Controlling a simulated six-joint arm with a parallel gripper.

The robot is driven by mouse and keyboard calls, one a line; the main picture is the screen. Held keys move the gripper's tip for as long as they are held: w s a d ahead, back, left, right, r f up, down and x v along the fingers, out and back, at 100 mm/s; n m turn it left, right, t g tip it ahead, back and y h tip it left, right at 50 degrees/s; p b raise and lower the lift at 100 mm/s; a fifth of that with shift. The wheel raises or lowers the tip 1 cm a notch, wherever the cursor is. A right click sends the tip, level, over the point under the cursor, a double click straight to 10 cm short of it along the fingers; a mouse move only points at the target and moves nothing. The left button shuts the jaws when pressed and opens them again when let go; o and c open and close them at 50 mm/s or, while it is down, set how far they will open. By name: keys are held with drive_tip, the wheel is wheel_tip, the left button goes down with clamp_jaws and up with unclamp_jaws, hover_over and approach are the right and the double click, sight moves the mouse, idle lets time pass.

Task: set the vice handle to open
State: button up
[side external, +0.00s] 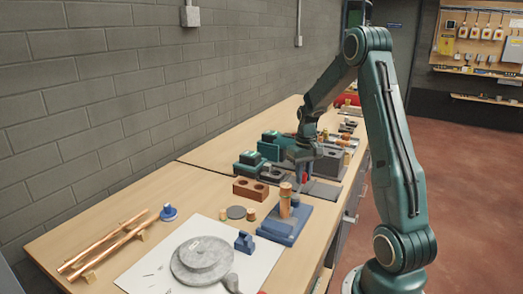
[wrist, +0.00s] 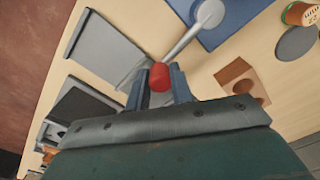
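The vice handle is a grey lever (wrist: 187,40) with a red knob (wrist: 160,77) at its end. In the wrist view it runs from a round grey hub (wrist: 209,13) on a blue base (wrist: 240,14). My gripper (wrist: 160,88) has one finger on each side of the red knob, and both appear to touch it. In the side view my gripper (side external: 303,172) points down over the bench, with a bit of red at its tips. The blue vice (side external: 283,224) stands just in front of it with an upright copper-coloured piece on top. The lever is mostly hidden there.
A brown block with holes (side external: 250,189) and a dark disc (side external: 236,212) lie left of the vice. Green-and-black units (side external: 268,150) stand behind, near the wall. A flat grey plate (side external: 324,192) lies right of my gripper. A white sheet with a grey round part (side external: 203,258) is in front.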

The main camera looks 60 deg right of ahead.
clamp_jaws()
drive_tip(key=shift+w, duration=0.15)
drive_tip(key=shift+w+a+n, duration=0.15)
drive_tip(key=shift+w+n, duration=0.4)
drive_tip(key=shift+n, duration=0.3)
drive_tip(key=shift+w+a+n, duration=0.15)
drive_tip(key=shift+w+n, duration=0.4)
drive_tip(key=shift+n, duration=0.3)
drive_tip(key=shift+w+a+n, duration=0.5)
drive_tip(key=shift+w+n, duration=0.25)
drive_tip(key=shift+n, duration=0.5)
drive_tip(key=shift+w+a+n, duration=0.45)
drive_tip(key=shift+w+n, duration=0.3)
drive_tip(key=shift+n, duration=0.5)
drive_tip(key=o, duration=0.8)
unclamp_jaws()
drive_tip(key=shift+o, duration=0.2)
drive_tip(key=shift+r, duration=0.15)
